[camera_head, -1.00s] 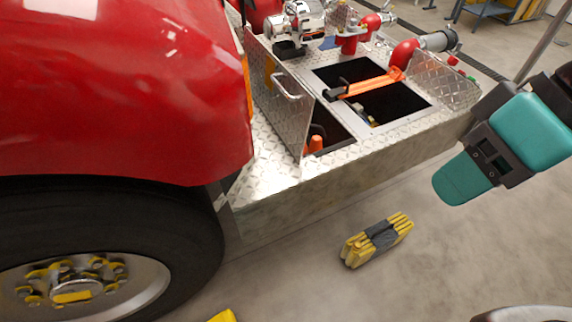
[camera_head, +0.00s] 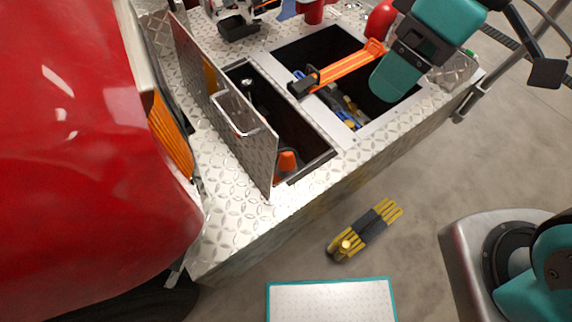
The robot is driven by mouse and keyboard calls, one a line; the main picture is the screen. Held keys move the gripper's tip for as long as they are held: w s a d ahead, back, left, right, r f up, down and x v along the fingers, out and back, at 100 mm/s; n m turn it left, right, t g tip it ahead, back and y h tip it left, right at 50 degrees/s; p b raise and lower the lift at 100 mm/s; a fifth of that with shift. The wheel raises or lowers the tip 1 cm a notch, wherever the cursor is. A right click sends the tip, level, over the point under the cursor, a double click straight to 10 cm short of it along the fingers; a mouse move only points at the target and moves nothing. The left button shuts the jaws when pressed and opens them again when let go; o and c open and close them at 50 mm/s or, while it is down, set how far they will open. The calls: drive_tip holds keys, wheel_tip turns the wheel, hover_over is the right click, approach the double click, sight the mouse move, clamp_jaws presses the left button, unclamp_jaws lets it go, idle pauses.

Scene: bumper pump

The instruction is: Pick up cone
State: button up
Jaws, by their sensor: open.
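The orange cone (camera_head: 287,161) stands in the narrow open compartment (camera_head: 330,153) of the metal bumper, at its near end beside the raised lid. Only its upper part shows; its base is hidden below the rim. At the upper right, my teal and dark arm end is above the bumper, well to the right of the cone. A dark jaw of my gripper (camera_head: 546,72) shows near the right edge, apart from everything. My gripper is open, with nothing seen in it; the rest of it is hard to make out.
The raised diamond-plate lid (camera_head: 225,110) with a handle stands left of the cone. A red truck body (camera_head: 80,150) fills the left.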

drive_tip(key=w+a+f+n+h+b, duration=0.1)
drive_tip(key=w+a+f+n+b, duration=0.25)
drive_tip(key=w+f+n, duration=0.4)
drive_tip(key=n+h+b, duration=0.2)
drive_tip(key=n+b, duration=0.4)
drive_tip(key=n, duration=0.3)
approach(287, 151)
drive_tip(key=shift+g, duration=0.4)
drive_tip(key=f, duration=0.1)
drive_tip(key=f+p, duration=0.1)
drive_tip(key=f, duration=0.2)
drive_tip(key=shift+w+d+f, duration=0.1)
drive_tip(key=shift+w+f, duration=0.25)
drive_tip(key=shift+f, duration=0.05)
drive_tip(key=shift+s+a+f+p, duration=0.15)
drive_tip(key=shift+f+p, duration=0.15)
drive_tip(key=shift+f, duration=0.7)
drive_tip(key=shift+s+a+f+p, duration=0.15)
drive_tip(key=shift+f+p, duration=0.2)
drive_tip(key=shift+f, duration=0.65)
drive_tip(key=shift+s+a+f+p, duration=0.2)
drive_tip(key=shift+f+p, duration=0.1)
drive_tip(key=shift+f, duration=0.75)
drive_tip(key=shift+c, duration=0.4)
clamp_jaws()
